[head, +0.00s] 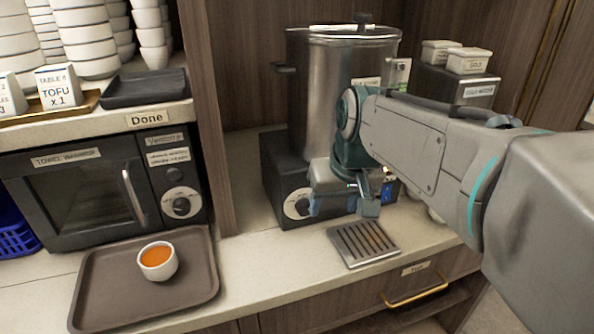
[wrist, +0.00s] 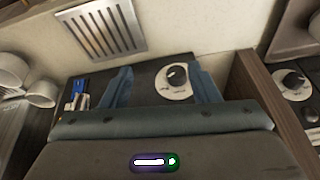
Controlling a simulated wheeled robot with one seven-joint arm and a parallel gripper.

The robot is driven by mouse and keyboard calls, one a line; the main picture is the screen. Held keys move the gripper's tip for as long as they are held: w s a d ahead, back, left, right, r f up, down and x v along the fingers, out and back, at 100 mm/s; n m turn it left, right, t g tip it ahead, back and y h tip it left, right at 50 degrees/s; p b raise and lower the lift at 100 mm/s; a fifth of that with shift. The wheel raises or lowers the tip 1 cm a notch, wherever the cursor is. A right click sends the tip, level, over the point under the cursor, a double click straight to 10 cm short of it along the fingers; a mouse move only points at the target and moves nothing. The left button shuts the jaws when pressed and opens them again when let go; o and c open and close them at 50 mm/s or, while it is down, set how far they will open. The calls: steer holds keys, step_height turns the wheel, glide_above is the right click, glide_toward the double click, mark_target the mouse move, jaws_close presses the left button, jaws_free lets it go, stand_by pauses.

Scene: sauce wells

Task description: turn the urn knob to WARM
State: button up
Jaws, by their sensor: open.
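The steel urn (head: 318,105) stands on a black base (head: 275,180) in the alcove. The urn knob (head: 298,205) is black on a round white dial on the base front, left of my gripper in the head view. My gripper (head: 342,207) is open and empty in front of the base. In the wrist view the knob (wrist: 177,77) appears between the two fingers of my gripper (wrist: 164,80), nearer the right finger. I see no contact with the knob. The dial lettering is too small to read, so the knob's setting cannot be told.
A blue-marked tap (wrist: 77,92) is on the same base front. A slotted drip tray (head: 362,243) lies on the counter before the urn. A towel warmer (head: 85,190) with its own knob (head: 181,206) stands left of the divider. A brown tray (head: 100,290) holds an orange-filled cup (head: 158,272).

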mark_target(306, 207)
steer(key=w+a+r, duration=0.2)
steer(key=w+r, duration=0.1)
steer(key=r, duration=0.2)
steer(key=shift+n+t, duration=0.3)
steer(key=x, duration=1.3)
steer(key=shift+w+a, duration=0.1)
steer(key=shift+a, duration=0.3)
steer(key=shift+c, duration=0.3)
steer(key=c, duration=0.9)
